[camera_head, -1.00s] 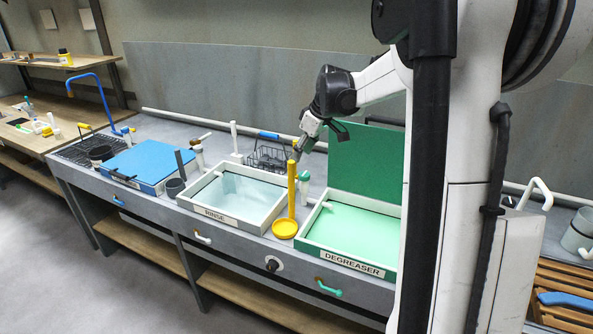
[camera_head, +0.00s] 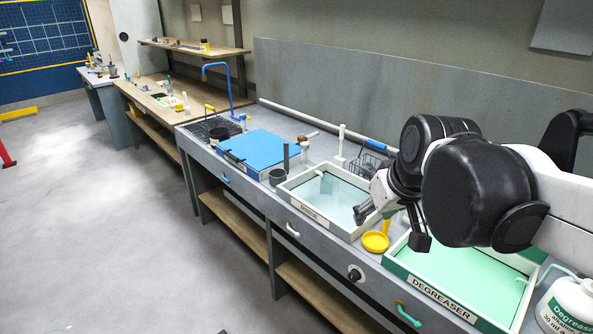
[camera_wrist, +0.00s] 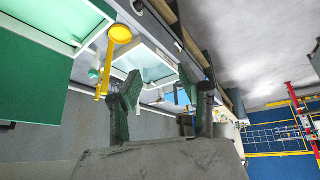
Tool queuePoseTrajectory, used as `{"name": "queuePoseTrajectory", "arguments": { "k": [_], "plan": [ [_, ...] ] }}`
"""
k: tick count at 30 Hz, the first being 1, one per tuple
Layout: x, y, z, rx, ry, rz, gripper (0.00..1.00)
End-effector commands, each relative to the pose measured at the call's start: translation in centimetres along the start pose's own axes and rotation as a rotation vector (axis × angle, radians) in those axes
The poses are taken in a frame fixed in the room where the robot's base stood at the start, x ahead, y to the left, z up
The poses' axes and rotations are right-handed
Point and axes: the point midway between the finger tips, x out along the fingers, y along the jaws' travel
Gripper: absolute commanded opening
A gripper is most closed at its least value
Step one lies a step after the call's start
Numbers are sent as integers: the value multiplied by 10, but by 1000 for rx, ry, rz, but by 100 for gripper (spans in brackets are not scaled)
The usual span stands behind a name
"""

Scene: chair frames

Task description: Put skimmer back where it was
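The yellow skimmer (camera_head: 376,242) rests with its round dish down between the rinse tub (camera_head: 297,202) and the degreaser tub (camera_head: 408,276). Its handle rises from the dish and is partly hidden by my arm in the head view. In the wrist view the skimmer (camera_wrist: 120,34) shows its dish and handle, to the left of both fingers and apart from them. My gripper (camera_wrist: 168,92) is open, with nothing between its fingers. In the head view my gripper (camera_head: 395,224) hangs above the bench near the skimmer, overlapping it from this angle.
A blue mat (camera_head: 258,148) and a dark cup (camera_head: 277,177) lie left of the rinse tub. A wire basket (camera_head: 367,163) stands behind it. A white degreaser jug (camera_head: 568,308) is at the lower right. The floor (camera_head: 110,230) in front is clear.

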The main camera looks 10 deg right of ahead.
Motion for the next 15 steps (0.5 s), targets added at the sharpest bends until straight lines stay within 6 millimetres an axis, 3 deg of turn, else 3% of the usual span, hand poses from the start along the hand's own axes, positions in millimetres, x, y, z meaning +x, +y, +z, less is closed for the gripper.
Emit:
{"name": "queuePoseTrajectory", "arguments": {
  "k": [3, 7, 15],
  "plan": [
    [-6, -21, 33, 27, 30, 6, 38],
    [-7, -36, 62, 58, 61, 9, 38],
    [-6, -47, 88, 91, 93, 10, 38]
  ]
}}
